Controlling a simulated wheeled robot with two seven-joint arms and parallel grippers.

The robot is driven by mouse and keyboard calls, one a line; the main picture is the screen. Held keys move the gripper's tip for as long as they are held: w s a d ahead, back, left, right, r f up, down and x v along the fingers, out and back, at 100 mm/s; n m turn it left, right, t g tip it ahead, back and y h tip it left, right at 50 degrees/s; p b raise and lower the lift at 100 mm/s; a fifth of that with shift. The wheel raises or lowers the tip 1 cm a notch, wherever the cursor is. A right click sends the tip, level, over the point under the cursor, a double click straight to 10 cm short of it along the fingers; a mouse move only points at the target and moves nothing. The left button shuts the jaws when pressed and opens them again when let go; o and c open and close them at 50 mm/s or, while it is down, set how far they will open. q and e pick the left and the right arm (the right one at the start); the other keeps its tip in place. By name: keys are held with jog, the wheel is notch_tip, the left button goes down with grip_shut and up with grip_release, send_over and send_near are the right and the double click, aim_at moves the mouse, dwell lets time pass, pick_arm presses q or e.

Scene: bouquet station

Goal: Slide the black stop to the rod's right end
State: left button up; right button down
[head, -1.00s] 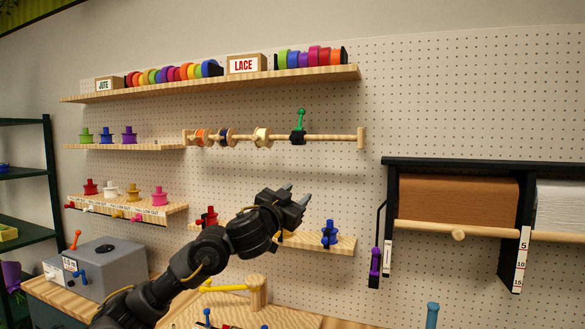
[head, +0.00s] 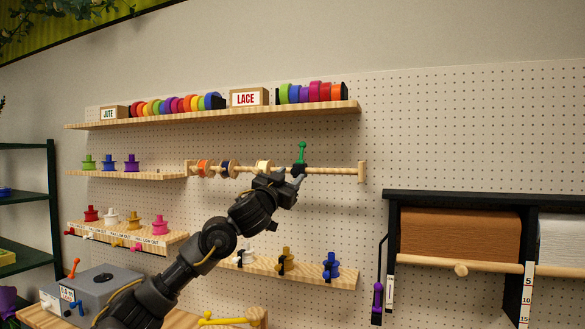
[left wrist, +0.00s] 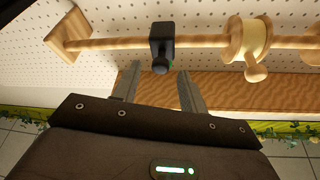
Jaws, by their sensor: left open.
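My left gripper (head: 291,181) is open just below the stop. In the left wrist view, the stop (left wrist: 161,40) hangs on the rod with a dark round knob (left wrist: 161,66) toward me. The open left fingertips (left wrist: 159,75) lie either side of this knob, apart from it. The end bracket (left wrist: 69,31) shows at the left there. My right gripper is not in view.
A spool with cream ribbon (head: 263,167) is the nearest one left of the stop. The rod between stop and right bracket is clear. A ribbon shelf (head: 220,114) runs above, and a lower shelf (head: 300,272) with small holders runs below.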

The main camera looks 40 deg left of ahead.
aim_at(298, 171)
pick_arm(q)
jog(key=shift+p+x, duration=0.35)
jog(key=shift+x, duration=0.85)
grip_shut()
